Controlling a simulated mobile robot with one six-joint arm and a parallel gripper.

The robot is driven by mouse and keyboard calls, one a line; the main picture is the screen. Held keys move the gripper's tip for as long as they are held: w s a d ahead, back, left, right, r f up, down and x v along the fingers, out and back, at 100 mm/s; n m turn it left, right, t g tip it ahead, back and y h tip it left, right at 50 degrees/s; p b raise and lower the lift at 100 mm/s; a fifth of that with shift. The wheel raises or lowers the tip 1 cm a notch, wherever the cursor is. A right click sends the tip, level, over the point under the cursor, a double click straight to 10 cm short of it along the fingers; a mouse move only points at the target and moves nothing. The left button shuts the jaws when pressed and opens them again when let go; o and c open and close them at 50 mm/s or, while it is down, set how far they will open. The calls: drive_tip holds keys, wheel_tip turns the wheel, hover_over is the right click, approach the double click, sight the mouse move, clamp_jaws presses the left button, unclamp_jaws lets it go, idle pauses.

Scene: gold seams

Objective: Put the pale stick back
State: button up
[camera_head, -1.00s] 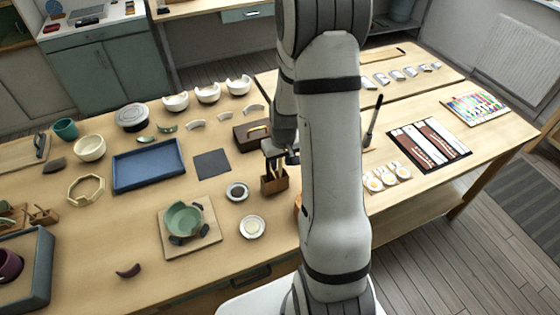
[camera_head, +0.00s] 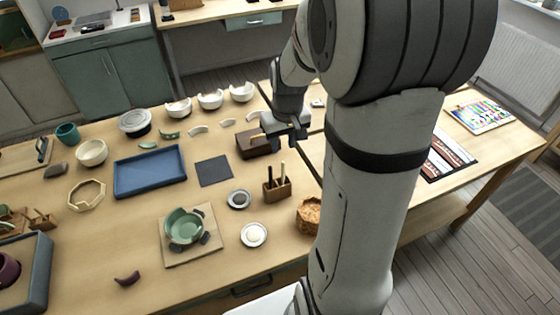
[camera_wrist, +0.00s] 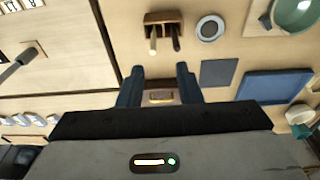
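The pale stick (camera_head: 283,171) stands upright in a small brown wooden holder (camera_head: 278,191), beside a dark stick (camera_head: 270,174). In the wrist view the holder (camera_wrist: 172,17) is at the top, with the pale stick (camera_wrist: 153,44) and the dark stick (camera_wrist: 176,38) pointing toward the camera. My gripper (camera_head: 284,136) is behind the holder, near a brown box with a pale handle, and apart from both sticks. In the wrist view my gripper (camera_wrist: 160,71) has its two fingers spread with nothing between them. The sticks' lower ends are hidden in the holder.
The brown box (camera_head: 258,146) is close by my gripper. A woven basket (camera_head: 309,215) stands right of the holder, partly behind my arm. Small dishes (camera_head: 239,199) and a dark mat (camera_head: 214,171) lie to the left. A blue tray (camera_head: 150,172) is farther left.

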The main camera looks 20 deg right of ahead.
drive_tip(key=s+a+r+t, duration=0.1)
drive_tip(key=s+a+r, duration=0.3)
drive_tip(key=s, duration=0.4)
drive_tip(key=s+a+r, duration=0.4)
drive_tip(key=s+r, duration=0.1)
drive_tip(key=s, duration=0.3)
drive_tip(key=shift+s+a+t, duration=0.2)
drive_tip(key=shift+a+t, duration=0.15)
drive_tip(key=shift+t, duration=0.05)
